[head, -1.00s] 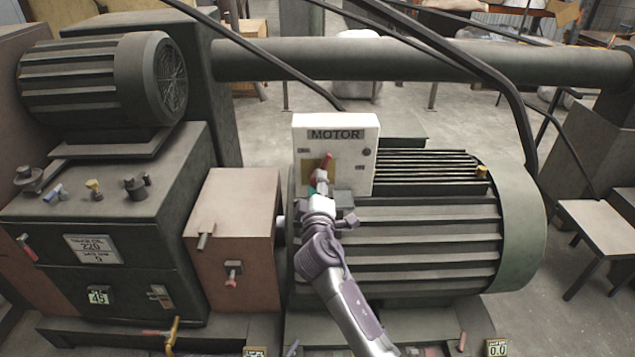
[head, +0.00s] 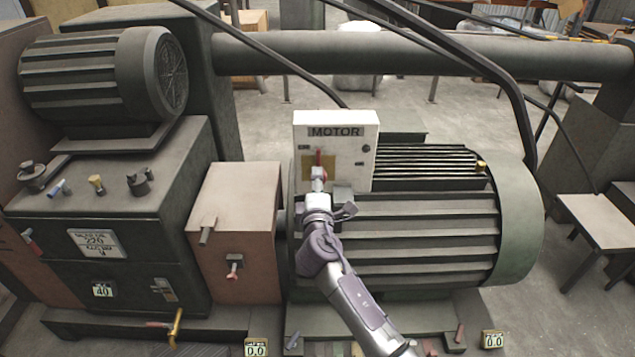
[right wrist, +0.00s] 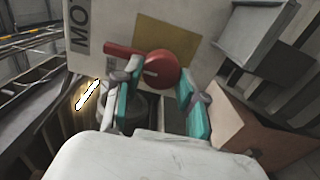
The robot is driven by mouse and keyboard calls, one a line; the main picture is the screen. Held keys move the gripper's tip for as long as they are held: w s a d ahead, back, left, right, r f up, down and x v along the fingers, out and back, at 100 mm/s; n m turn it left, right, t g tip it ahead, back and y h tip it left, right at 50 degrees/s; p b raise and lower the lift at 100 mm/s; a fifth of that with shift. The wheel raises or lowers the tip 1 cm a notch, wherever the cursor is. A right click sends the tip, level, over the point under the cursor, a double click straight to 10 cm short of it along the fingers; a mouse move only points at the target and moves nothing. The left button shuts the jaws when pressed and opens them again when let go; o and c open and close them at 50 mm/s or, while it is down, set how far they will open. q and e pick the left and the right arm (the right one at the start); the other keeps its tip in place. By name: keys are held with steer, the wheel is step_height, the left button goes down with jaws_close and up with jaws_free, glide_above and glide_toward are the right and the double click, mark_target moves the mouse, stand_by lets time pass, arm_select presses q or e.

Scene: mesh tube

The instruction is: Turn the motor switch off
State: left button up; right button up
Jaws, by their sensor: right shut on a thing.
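The white motor box (head: 358,130), labelled MOTOR, stands in front of the large ribbed motor (head: 430,240). Its red motor switch (head: 319,157) has a handle that points about straight up in the head view. In the right wrist view the red switch (right wrist: 158,70) shows as a round knob with a bar pointing left, in front of a yellow plate. My right gripper (head: 319,178) is at the switch from below, with its teal fingertips (right wrist: 160,86) on either side of the knob, shut on it. The gripper hides the lower part of the switch in the head view. My left gripper is not in view.
A grey bracket (right wrist: 262,35) sticks out beside the switch. Black cables (head: 500,75) arch above the box. A brown block (head: 235,215) and a dark cabinet (head: 100,215) with knobs stand to the left. Open floor (head: 265,125) shows behind.

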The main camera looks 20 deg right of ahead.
steer(key=o, duration=1.1)
steer(key=shift+o, duration=0.2)
steer(key=v, duration=1.2)
